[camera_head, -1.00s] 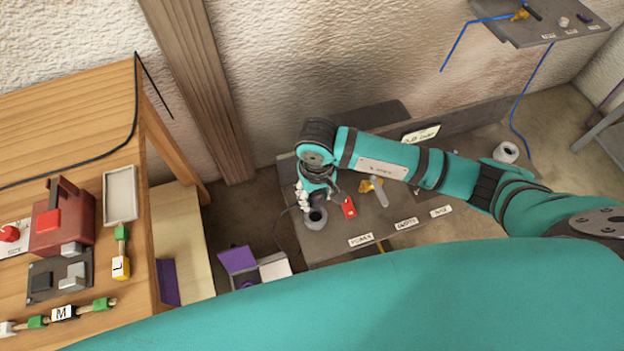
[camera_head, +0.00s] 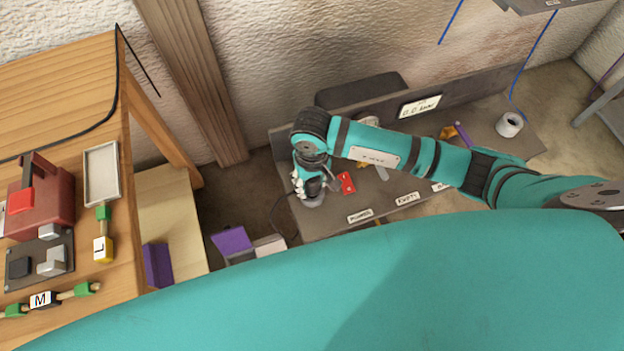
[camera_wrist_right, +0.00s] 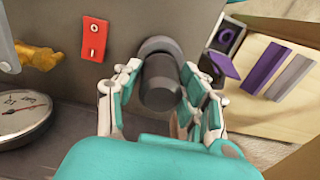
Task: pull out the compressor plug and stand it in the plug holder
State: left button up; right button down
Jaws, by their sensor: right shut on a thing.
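My right gripper (camera_head: 308,186) is at the left end of the grey bench. In the right wrist view the gripper (camera_wrist_right: 160,98) is shut on the compressor plug (camera_wrist_right: 159,88), a dark grey cylinder between the white and teal fingers. The plug holder (camera_head: 313,202) is a round grey cup on the bench directly below the gripper. Its rim (camera_wrist_right: 153,46) shows as a grey ring around the plug's far end in the wrist view. I cannot tell whether the plug is seated in it or just above it. My left gripper is out of view.
A dial gauge (camera_wrist_right: 22,117) and a yellow fitting (camera_wrist_right: 38,57) show in the wrist view. A purple-lidded box (camera_head: 231,241) stands left of the bench. A wooden table (camera_head: 60,110) with several objects fills the left.

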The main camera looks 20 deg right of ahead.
jog(key=shift+b, duration=0.5)
dwell(1.5)
jog(key=shift+f+b, duration=0.95)
jog(key=shift+b, duration=0.45)
dwell(1.2)
jog(key=shift+c, duration=0.9)
grip_release()
jog(key=shift+r, duration=0.1)
jog(key=shift+r+p, duration=1.95)
jog(key=shift+r, duration=1.75)
